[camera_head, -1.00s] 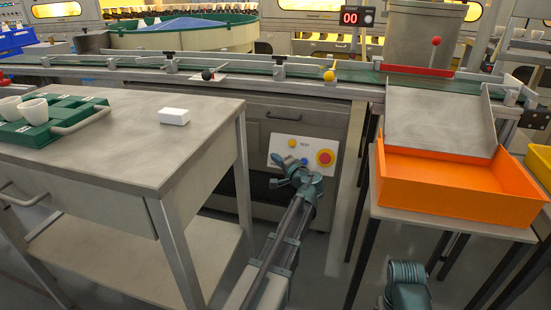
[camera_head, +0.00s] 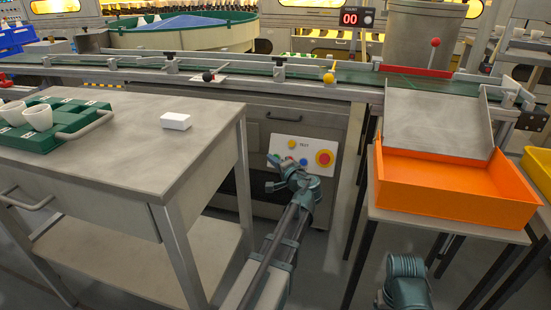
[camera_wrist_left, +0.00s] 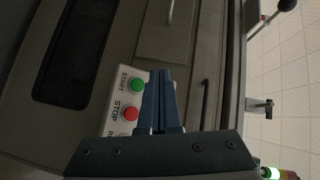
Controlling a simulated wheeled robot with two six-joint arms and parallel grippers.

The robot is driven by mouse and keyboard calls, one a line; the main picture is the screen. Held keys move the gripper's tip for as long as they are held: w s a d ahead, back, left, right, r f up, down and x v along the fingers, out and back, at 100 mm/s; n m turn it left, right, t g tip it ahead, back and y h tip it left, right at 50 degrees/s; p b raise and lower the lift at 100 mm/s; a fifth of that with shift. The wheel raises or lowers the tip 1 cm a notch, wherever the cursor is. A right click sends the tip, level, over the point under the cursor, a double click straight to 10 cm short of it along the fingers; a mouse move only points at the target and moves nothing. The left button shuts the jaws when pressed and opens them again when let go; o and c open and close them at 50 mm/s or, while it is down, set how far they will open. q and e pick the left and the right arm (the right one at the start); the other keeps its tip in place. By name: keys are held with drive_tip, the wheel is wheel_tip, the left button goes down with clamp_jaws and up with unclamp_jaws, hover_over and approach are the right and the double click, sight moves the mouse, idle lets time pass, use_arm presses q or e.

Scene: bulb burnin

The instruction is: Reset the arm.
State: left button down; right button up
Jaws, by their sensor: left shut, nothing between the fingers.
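My left gripper (camera_head: 273,161) is in front of the control panel (camera_head: 283,144) under the conveyor. Its fingers are shut with nothing between them, and they also show in the left wrist view (camera_wrist_left: 160,98). The left wrist view shows a green START button (camera_wrist_left: 137,85) and a red STOP button (camera_wrist_left: 130,114) beside the fingers. I cannot tell whether the fingers touch the panel. My right gripper is out of view.
A metal table (camera_head: 120,150) at the left bears a green tray (camera_head: 70,138) with white cups and a white box (camera_head: 176,121). An orange bin (camera_head: 455,190) stands under a chute at the right. The conveyor (camera_head: 350,77) runs across behind. A counter (camera_head: 350,17) reads 00.

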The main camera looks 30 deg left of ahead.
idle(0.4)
use_arm(q)
drive_tip(key=s+d+f+n+g+h, duration=0.2)
drive_tip(key=s+d+f+g+h, duration=0.1)
drive_tip(key=s+d+f, duration=0.3)
drive_tip(key=s+d+f+n+g+h, duration=0.2)
drive_tip(key=s+d+f+h, duration=0.25)
drive_tip(key=f, duration=0.35)
drive_tip(key=s+d+f+g+h+p, duration=0.1)
drive_tip(key=s+d+f+g+h, duration=0.15)
drive_tip(key=s+d, duration=0.35)
drive_tip(key=s+d+f+g+h, duration=0.1)
drive_tip(key=s+d+h, duration=0.3)
drive_tip(key=d, duration=0.5)
drive_tip(key=s+d+r+m+y+p, duration=0.1)
drive_tip(key=s+d+r+m+p, duration=0.15)
drive_tip(key=d+r+p, duration=0.4)
drive_tip(key=s+d+r+m+y+p, duration=0.1)
drive_tip(key=s+d+r+p, duration=0.25)
drive_tip(key=r+p, duration=0.65)
wheel_tip(320, 180, up, 36)
drive_tip(key=p, duration=3.6)
drive_tip(key=shift+w, duration=0.35)
drive_tip(key=shift+g, duration=0.25)
